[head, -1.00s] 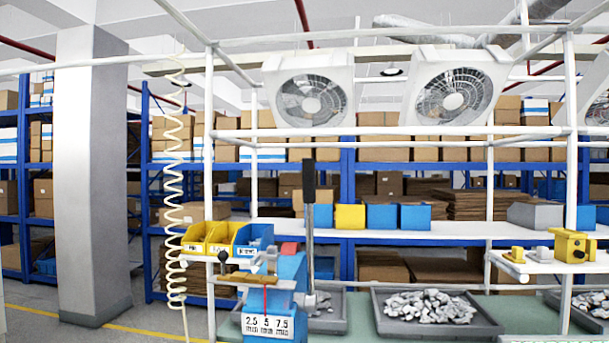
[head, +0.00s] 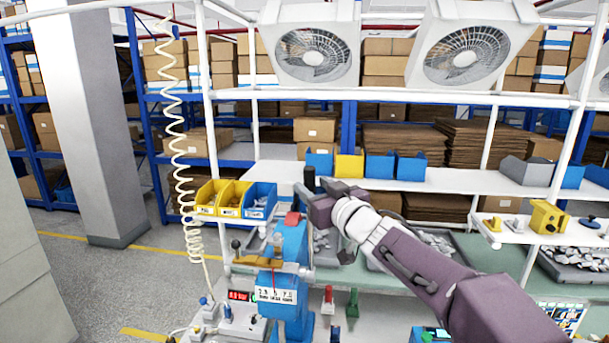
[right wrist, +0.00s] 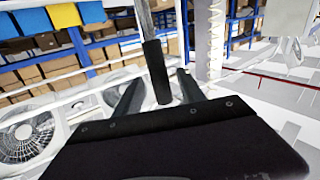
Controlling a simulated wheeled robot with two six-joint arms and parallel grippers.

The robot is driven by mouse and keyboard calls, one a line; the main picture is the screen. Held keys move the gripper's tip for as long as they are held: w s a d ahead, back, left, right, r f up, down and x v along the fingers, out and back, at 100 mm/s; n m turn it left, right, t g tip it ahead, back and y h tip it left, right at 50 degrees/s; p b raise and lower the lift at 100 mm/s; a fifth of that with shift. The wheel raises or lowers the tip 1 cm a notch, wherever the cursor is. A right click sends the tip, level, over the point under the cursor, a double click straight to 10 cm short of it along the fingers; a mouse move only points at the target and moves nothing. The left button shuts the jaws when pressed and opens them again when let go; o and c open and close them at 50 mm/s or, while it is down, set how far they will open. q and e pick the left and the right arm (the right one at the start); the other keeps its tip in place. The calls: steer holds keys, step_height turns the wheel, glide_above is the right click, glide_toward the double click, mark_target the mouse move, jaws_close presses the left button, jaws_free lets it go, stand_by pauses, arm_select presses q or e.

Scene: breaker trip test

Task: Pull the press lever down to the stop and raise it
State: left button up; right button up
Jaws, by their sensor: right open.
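The blue press (head: 291,268) stands on the bench left of centre in the head view. Its lever is upright, with a black grip (head: 309,177) at the top. My right gripper (head: 319,187) is at the grip, its arm reaching in from the lower right. In the right wrist view the black grip (right wrist: 155,62) lies between the two spread fingers of the right gripper (right wrist: 159,78). I see gaps on both sides, so the jaws are open around the grip. The arm and gripper hide part of the lever's right side. My left gripper is not in view.
Yellow bins (head: 221,197) and a blue bin (head: 259,200) sit behind the press to the left. A coiled cable (head: 180,150) hangs left of them. A control box with a red display (head: 239,296) stands left of the press. Grey trays of metal parts lie behind my arm.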

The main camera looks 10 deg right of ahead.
steer(key=p+x, duration=0.1)
steer(key=x, duration=0.4)
steer(key=shift+w+a, duration=0.1)
steer(key=shift+w, duration=0.3)
steer(key=shift+s, duration=0.1)
jaws_close()
stand_by(0.9)
